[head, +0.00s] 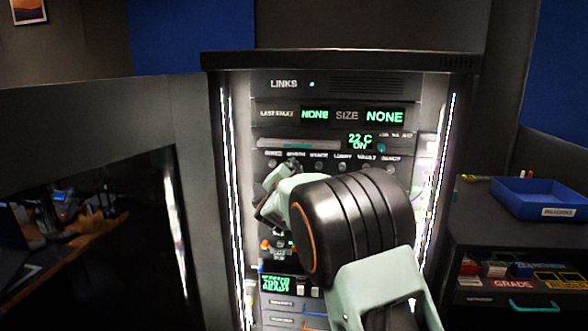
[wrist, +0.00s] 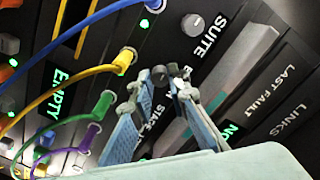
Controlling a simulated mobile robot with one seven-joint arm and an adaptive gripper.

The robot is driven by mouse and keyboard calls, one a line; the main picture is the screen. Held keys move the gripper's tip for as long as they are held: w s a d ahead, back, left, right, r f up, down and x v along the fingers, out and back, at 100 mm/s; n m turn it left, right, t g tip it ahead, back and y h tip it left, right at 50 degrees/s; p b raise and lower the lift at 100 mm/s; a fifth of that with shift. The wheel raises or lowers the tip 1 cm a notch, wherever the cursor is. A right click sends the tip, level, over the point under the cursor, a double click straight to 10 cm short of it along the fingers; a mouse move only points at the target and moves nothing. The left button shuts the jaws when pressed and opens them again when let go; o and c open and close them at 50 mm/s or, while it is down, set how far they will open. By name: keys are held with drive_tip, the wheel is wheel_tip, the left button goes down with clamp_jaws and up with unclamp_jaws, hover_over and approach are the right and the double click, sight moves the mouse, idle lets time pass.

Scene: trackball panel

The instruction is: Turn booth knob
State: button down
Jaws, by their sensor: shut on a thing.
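My gripper (wrist: 172,77) is at the front of the rack panel, with its fingertips close together around a small knob in the knob row. That knob is mostly hidden by the fingertips. A partly hidden label that seems to read STAGE shows between the fingers in the wrist view; I cannot make out the booth label with certainty. The neighbouring grey round knob (wrist: 193,25), beside the label SUITE, is untouched by the gripper. In the head view, my gripper (head: 290,168) is at the left part of the knob row, and my arm covers much of the panel below.
The rack (head: 440,72) has lit side strips and a display (head: 361,142) reading 22 C ON. Blue, yellow, green and purple cables (wrist: 85,72) hang from jacks close beside the gripper. A blue tray (head: 541,197) sits on a cabinet at the right.

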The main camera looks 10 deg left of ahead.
drive_tip(key=shift+n, duration=0.3)
drive_tip(key=n+p, duration=0.2)
drive_tip(key=n, duration=0.1)
drive_tip(key=n+p, duration=0.2)
drive_tip(key=n, duration=0.3)
drive_tip(key=shift+n+p, duration=0.4)
drive_tip(key=n+p, duration=0.2)
drive_tip(key=n, duration=0.2)
drive_tip(key=shift+n+p, duration=0.7)
drive_tip(key=shift+n, duration=1.5)
drive_tip(key=shift+f, duration=0.1)
drive_tip(key=c, duration=1.8)
unclamp_jaws()
drive_tip(key=shift+c, duration=0.2)
